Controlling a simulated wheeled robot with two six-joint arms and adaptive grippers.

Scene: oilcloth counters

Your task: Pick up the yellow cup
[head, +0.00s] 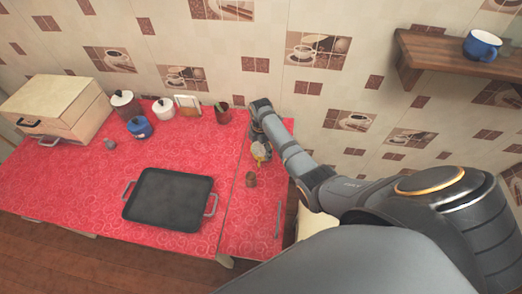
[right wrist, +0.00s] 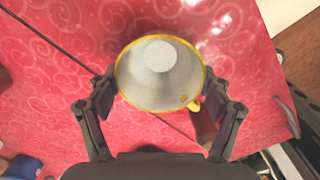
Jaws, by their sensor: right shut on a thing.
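The yellow cup (right wrist: 160,75) shows in the right wrist view with a yellow rim, a pale grey inside and a small yellow handle at its lower right. My right gripper (right wrist: 160,108) has one finger on each side of the cup and is shut on it. In the head view, the cup (head: 259,153) is small and partly hidden by my right gripper (head: 260,143), over the right part of the red counter. Whether the cup touches the cloth is hard to tell. My left gripper is not in view.
A small brown cup (head: 251,179) stands close to the yellow cup. A black tray (head: 169,199) with handles lies on the red counter (head: 60,186). A blue pot (head: 140,128), jars and a wooden box (head: 55,105) stand at the back left. A shelf (head: 430,50) holds a blue mug (head: 481,45).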

